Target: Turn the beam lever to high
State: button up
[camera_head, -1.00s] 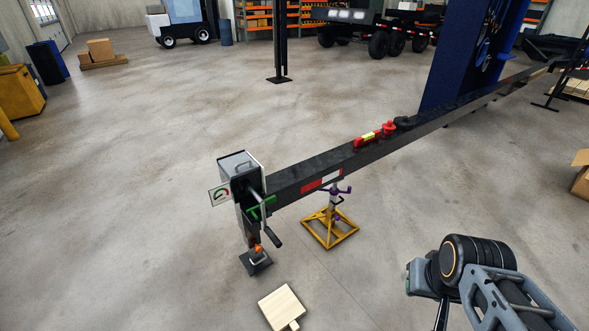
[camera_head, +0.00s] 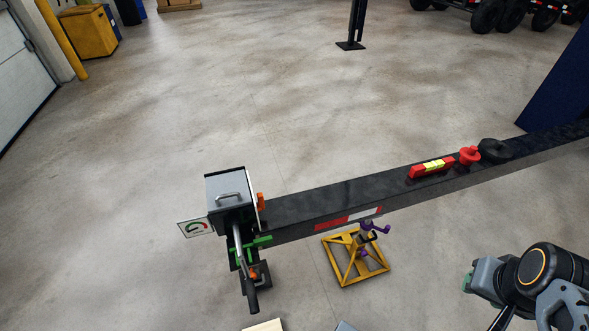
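A long black beam (camera_head: 320,207) runs from the grey box (camera_head: 231,187) at its near end toward the upper right. Several handle-like parts are at this end: an orange tab (camera_head: 261,201) beside the box, a green bar (camera_head: 250,243) below it, and a grey crank with a dark grip (camera_head: 252,299) hanging down. I cannot tell for sure which of these is the beam lever, nor its setting. My gripper (camera_head: 478,283) is at the lower right, well apart from the beam end. Its fingers are not clear.
A yellow stand (camera_head: 355,272) with a purple top is under the beam. A red level (camera_head: 432,168), a red knob (camera_head: 469,155) and a black round piece (camera_head: 495,150) sit on the beam. A gauge sign (camera_head: 196,228) is left of the box.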

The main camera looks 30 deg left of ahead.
aim_at(260, 205)
jog(key=i, duration=1)
jog(key=u, duration=2.7)
